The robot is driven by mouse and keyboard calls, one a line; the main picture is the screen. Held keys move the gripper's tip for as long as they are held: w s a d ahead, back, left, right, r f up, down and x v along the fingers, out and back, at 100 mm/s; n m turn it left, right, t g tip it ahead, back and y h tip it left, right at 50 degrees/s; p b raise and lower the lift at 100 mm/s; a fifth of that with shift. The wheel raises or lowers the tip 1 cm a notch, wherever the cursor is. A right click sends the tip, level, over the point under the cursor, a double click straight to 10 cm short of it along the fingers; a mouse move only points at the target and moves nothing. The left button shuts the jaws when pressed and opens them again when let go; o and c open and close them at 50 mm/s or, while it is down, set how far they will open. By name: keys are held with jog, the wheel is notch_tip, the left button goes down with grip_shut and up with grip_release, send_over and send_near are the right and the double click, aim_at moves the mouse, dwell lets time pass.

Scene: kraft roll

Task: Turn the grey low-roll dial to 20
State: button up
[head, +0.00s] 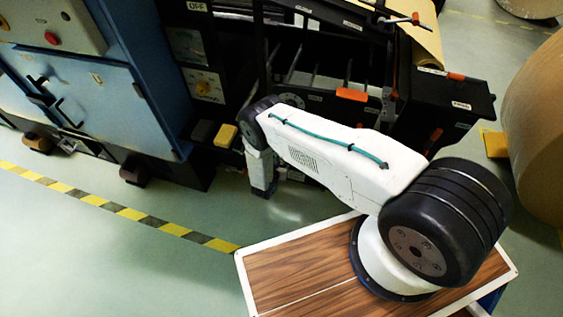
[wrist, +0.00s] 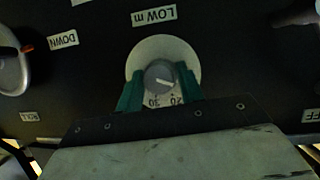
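The grey low-roll dial (wrist: 160,73) shows in the wrist view on a round pale plate (wrist: 180,48), below a label reading "LOW m". A light pointer line on the dial slants to the lower right. The numbers 30 and 20 show on the plate's lower part, with 20 to the right. My gripper (wrist: 160,82) has its two green fingers apart, one on each side of the dial. Narrow gaps seem to show, but I cannot tell whether either finger touches it. In the head view I cannot make out this dial or the fingertips.
In the wrist view, another round control (wrist: 12,66) with a red-tipped pointer sits at the left by a "DOWN" label (wrist: 63,40). In the head view, a blue cabinet (head: 75,85) stands left and a large brown roll (head: 540,130) right. Striped tape (head: 125,212) crosses open floor.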

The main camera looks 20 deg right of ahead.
jog(key=c, duration=0.3)
jog(key=shift+c, duration=0.2)
jog(key=m+y, duration=0.1)
jog(key=m+t+y, duration=0.1)
jog(key=m, duration=0.1)
jog(key=shift+s+d, duration=0.15)
jog(key=shift+d, duration=0.05)
jog(key=shift+m+t+y, duration=0.8)
jog(key=shift+m, duration=0.7)
jog(key=o, duration=1)
jog(key=shift+d, duration=0.15)
jog(key=shift+c, duration=0.2)
